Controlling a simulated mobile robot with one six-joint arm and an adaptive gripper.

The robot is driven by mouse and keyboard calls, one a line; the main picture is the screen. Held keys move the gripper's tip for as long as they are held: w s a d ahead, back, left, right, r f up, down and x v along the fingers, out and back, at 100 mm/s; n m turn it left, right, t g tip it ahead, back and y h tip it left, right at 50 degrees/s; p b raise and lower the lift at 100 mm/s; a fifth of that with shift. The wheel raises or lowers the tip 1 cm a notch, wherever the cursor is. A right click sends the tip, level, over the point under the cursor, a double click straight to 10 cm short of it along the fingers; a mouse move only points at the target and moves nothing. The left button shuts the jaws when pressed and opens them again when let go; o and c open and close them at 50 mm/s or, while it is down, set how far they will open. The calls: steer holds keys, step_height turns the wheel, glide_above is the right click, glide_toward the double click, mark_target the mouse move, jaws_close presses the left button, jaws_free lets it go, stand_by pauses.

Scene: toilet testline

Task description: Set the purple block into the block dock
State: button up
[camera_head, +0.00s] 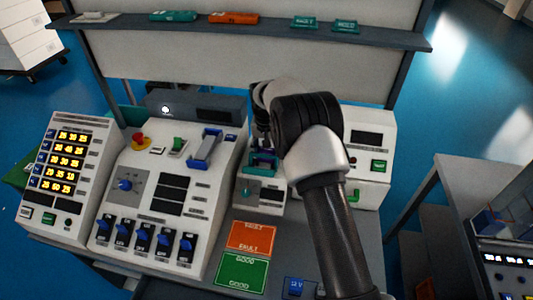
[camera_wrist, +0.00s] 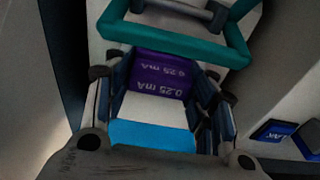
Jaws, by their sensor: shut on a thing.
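The purple block (camera_wrist: 160,78) shows in the wrist view with "0.25 mA" printed on it, above a white part and a light blue part. My gripper (camera_wrist: 155,76) is shut on it, with a finger on each side. A teal frame with a grey bar (camera_wrist: 180,45), seemingly the block dock, lies just beyond the block. I cannot tell whether block and frame touch. In the head view my gripper (camera_head: 262,150) is over the small middle device (camera_head: 262,192), where teal and purple show. My arm hides part of this spot.
A panel with blue switches (camera_head: 150,200) and a display unit (camera_head: 65,170) stand to the left. A white box with a green button (camera_head: 368,150) is at right. Orange FAULT (camera_head: 252,237) and green GOOD (camera_head: 242,273) mats lie in front. A shelf (camera_head: 240,28) runs behind.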

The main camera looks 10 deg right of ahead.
steer(key=shift+f, duration=0.15)
steer(key=o, duration=0.6)
steer(key=shift+f, duration=0.15)
steer(key=o, duration=0.5)
